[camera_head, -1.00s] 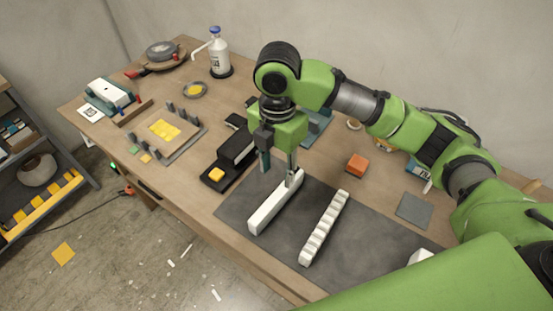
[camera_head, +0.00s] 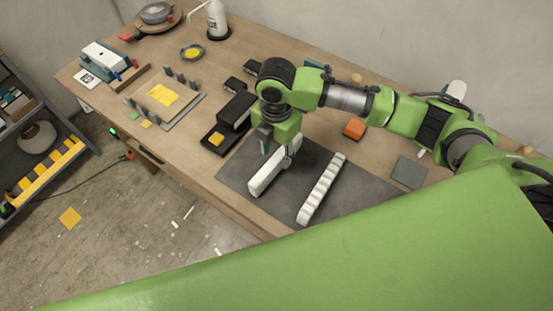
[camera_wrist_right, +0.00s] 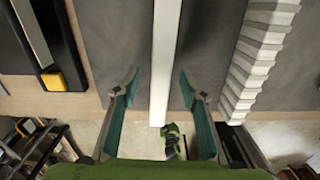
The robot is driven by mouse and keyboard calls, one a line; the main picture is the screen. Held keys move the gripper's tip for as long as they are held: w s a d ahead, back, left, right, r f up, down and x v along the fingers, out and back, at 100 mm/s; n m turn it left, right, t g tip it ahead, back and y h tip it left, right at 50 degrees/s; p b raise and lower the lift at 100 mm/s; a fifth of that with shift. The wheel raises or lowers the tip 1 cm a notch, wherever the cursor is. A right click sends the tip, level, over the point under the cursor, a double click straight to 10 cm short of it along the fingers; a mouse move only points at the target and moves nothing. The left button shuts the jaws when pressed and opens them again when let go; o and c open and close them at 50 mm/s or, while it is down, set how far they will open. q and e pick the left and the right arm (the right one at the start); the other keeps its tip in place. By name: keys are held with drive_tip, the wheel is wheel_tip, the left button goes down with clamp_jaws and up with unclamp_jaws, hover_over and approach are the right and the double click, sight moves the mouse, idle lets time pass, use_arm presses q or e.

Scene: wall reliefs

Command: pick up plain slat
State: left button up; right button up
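The plain slat (camera_head: 270,177), a smooth white bar, lies on the dark grey mat (camera_head: 370,193). My right gripper (camera_head: 277,155) is open over the slat's far part, pointing down. In the right wrist view the plain slat (camera_wrist_right: 164,65) runs between the two spread teal-padded fingers (camera_wrist_right: 160,88), with a gap on each side. I cannot tell how far the fingertips are above the mat. A notched white slat (camera_head: 321,189) lies to the right on the same mat and also shows in the wrist view (camera_wrist_right: 260,55). My left gripper is not in view.
A black device (camera_head: 236,112) with a yellow block (camera_head: 216,139) stands left of the slats. An orange block (camera_head: 354,129) and a grey square (camera_head: 408,172) lie to the right. A grey pegged board (camera_head: 185,105) is farther left. The mat between the slats is clear.

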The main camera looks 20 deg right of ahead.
wheel_tip(320, 180, down, 3)
drive_tip(key=shift+s+d+r, duration=0.1)
clamp_jaws()
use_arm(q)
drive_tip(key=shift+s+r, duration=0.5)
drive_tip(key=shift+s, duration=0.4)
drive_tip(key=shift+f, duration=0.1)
